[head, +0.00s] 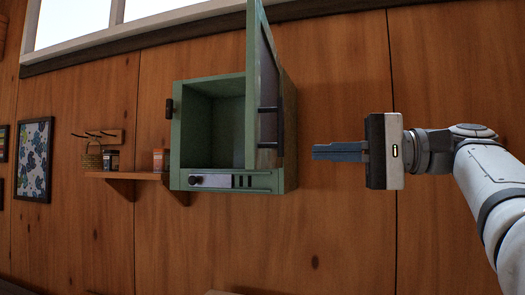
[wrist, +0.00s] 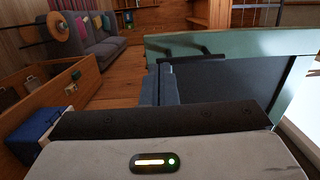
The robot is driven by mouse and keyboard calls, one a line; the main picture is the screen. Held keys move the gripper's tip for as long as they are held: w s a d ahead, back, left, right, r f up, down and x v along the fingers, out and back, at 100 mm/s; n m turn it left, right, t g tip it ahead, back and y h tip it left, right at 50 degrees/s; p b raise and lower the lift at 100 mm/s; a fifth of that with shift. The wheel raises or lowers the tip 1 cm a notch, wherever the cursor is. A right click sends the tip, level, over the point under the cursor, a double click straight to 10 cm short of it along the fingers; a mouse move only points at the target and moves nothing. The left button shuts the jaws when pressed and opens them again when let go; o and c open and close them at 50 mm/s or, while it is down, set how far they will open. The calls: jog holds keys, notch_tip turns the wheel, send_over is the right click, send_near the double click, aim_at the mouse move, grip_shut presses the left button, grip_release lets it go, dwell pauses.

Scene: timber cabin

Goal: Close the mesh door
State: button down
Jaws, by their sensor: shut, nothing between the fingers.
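The mesh door (head: 250,75) has a green frame and a dark panel, and stands wide open at the right side of the green wall cabinet (head: 230,180). A black bar handle (head: 270,125) is on the door. My gripper (head: 316,152) is shut and empty, to the right of the door, with its fingers pointing left toward it. In the wrist view the door's green edge, dark panel (wrist: 245,85) and handle (wrist: 185,56) lie just past the fingers (wrist: 165,72). The cabinet's inside looks empty.
The wall right of the cabinet is bare. In the wrist view a grey sofa (wrist: 100,45) and a blue box (wrist: 35,135) are at left.

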aim_at(256, 153)
jog(key=p+x, duration=0.1)
jog(key=x, duration=0.7)
jog(key=shift+a, duration=0.35)
